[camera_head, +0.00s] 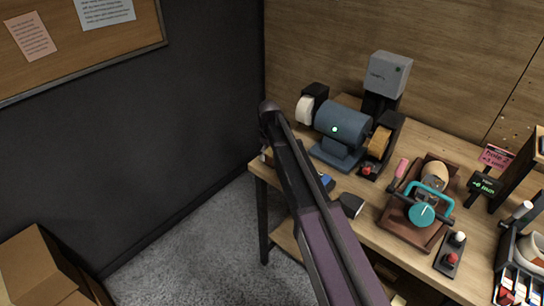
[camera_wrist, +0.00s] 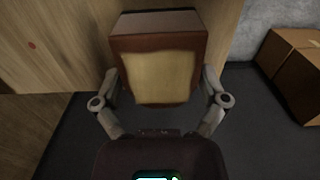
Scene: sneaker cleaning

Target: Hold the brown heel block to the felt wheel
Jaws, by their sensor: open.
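The brown heel block (camera_wrist: 158,72) fills the upper middle of the wrist view, with a tan face and darker brown edges. My gripper (camera_wrist: 160,86) is open, with one finger on each side of the block. I cannot tell whether the fingers touch it. In the head view my arm crosses in front of the bench, and neither the gripper nor the block can be made out. A blue two-wheel polishing machine (camera_head: 342,122) stands on the bench. It has a white wheel (camera_head: 305,108), which looks like the felt wheel, at its left and a tan wheel (camera_head: 379,142) at its right.
A grey box-shaped unit (camera_head: 388,74) stands behind the machine. A brown tray with a teal clamp (camera_head: 422,214) and a control box (camera_head: 451,256) are on the bench to the right. Cardboard boxes (camera_head: 42,268) stand on the floor at lower left.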

